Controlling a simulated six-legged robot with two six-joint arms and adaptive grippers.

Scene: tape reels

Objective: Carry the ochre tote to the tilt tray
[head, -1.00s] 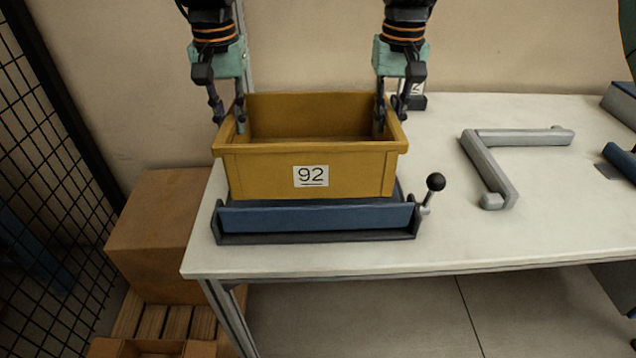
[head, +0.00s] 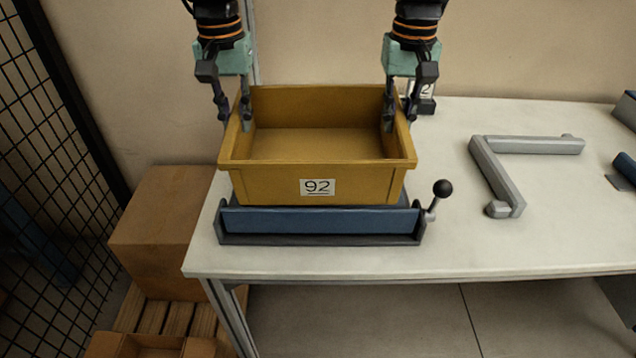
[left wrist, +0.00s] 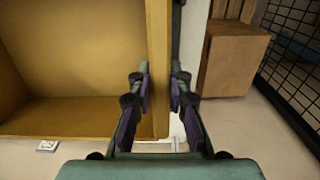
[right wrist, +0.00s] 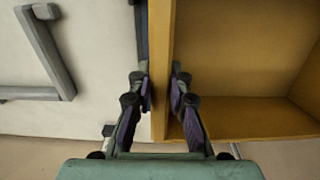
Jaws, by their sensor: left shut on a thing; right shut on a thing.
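The ochre tote (head: 260,180), labelled 92, is over the blue tilt tray (head: 320,221) at the left end of the table. It looks empty, and its opening leans toward the head camera. Its underside is hidden, so I cannot tell whether it touches the tray. My left gripper (head: 234,115) is shut on the tote's left wall, with one finger inside and one outside; the left wrist view shows this wall (left wrist: 158,70) between the fingers. My right gripper (head: 399,116) is shut on the right wall (right wrist: 161,70) in the same way.
A black-knobbed lever (head: 442,189) stands at the tray's right end. A grey angled bar (head: 497,175) lies on the white table (head: 560,230) to the right. A cardboard box (head: 160,230) and a mesh fence (head: 70,120) are left of the table.

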